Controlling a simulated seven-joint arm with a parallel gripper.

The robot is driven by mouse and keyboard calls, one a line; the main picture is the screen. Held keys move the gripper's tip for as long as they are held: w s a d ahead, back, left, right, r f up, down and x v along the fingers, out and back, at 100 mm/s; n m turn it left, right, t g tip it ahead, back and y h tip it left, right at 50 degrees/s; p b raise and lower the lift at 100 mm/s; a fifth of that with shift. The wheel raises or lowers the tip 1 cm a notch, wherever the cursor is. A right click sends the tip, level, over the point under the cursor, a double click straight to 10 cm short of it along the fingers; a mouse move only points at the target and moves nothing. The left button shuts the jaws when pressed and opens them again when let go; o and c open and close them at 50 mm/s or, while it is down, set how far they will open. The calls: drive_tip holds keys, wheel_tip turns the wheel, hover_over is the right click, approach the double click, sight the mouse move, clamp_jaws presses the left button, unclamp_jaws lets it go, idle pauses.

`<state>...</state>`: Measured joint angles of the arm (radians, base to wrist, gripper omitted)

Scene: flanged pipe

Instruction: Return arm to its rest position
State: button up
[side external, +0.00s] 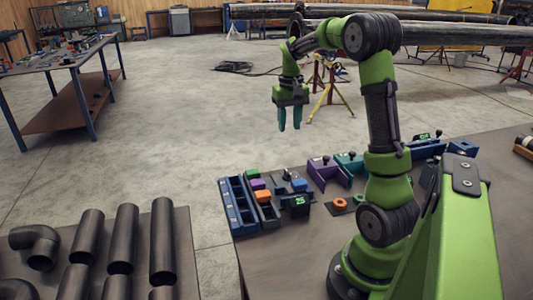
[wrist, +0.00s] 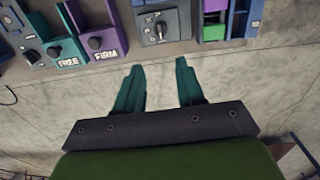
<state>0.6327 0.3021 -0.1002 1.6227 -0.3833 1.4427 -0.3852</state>
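My green arm stands on the table (side external: 280,262) at the right in the side external view. My gripper (side external: 289,128) hangs above and beyond the table's back edge, its teal fingers pointing down. In the wrist view my gripper (wrist: 160,64) has its two teal fingers apart, with nothing between them. Below it lies bare concrete floor (wrist: 220,70), and it touches no object.
Purple (side external: 325,172) and teal (side external: 350,162) fixtures stand along the back. An orange ring (side external: 340,202) lies near my arm. Dark pipes (side external: 125,238) lie on a left table. Floor (side external: 180,110) is open beyond.

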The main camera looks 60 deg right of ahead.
drive_tip(key=shift+r, duration=0.2)
drive_tip(key=s+a+r+n+t, duration=0.1)
drive_tip(key=s+a+t, duration=0.1)
drive_tip(key=a, duration=0.8)
drive_tip(key=s+a+r+n+t+y, duration=0.1)
drive_tip(key=s+a+r+n+t, duration=0.1)
drive_tip(key=a, duration=0.8)
drive_tip(key=s+a+r+n+t+y, duration=0.1)
drive_tip(key=s+a+t, duration=0.2)
drive_tip(key=a, duration=0.7)
drive_tip(key=shift+s+a+r+n, duration=0.35)
drive_tip(key=shift+s+r+n, duration=0.05)
drive_tip(key=shift+s, duration=0.15)
